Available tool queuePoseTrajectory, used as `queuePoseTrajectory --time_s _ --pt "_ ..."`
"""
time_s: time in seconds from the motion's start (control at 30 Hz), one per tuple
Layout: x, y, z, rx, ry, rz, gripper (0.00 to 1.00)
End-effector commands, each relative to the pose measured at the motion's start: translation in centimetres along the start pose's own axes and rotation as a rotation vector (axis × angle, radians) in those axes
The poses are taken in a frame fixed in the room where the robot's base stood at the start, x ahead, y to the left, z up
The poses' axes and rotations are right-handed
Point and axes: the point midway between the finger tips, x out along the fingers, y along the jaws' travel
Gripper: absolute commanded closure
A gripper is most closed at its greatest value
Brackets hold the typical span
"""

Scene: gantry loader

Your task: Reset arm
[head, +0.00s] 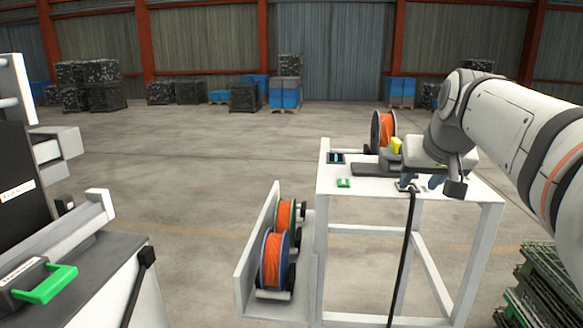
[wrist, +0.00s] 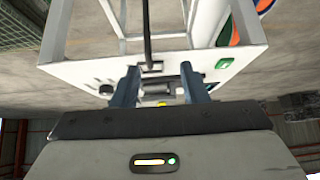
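My gripper (head: 422,182) is at the end of my arm, above the right part of the white table (head: 335,181) in the head view. In the wrist view my gripper (wrist: 160,72) shows two blue fingers spread apart, with the tabletop and a dark fitting (wrist: 160,87) visible between them. I see nothing held. The arm reaches in from the right and hides part of the tabletop.
An orange spool (head: 387,129) stands at the table's back beside a yellow part (head: 396,146). A black cable (head: 408,240) hangs off the front edge. A low white rack (head: 258,235) with orange spools stands left of the table. A grey machine with a green handle (head: 45,285) is at left.

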Motion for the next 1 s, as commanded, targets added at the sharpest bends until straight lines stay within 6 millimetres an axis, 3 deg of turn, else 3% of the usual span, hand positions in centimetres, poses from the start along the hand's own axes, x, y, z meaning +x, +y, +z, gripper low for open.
queuePoseTrajectory --time_s 0.17,0.27,0.5,0.6,0.77,1.0 --pt "2.0 -2.0 5.3 -0.012 -0.084 -0.017 0.60" --pt "3.3 -3.2 9.5 -0.024 -0.147 -0.026 0.60" --pt "6.3 -5.8 23.5 -0.073 -0.337 -0.036 0.60" --pt "6.9 -6.2 27.8 -0.090 -0.391 -0.035 0.60" --pt "7.3 -6.5 31.0 -0.102 -0.431 -0.031 0.60" --pt "7.3 -6.4 31.3 -0.102 -0.435 -0.030 0.60"
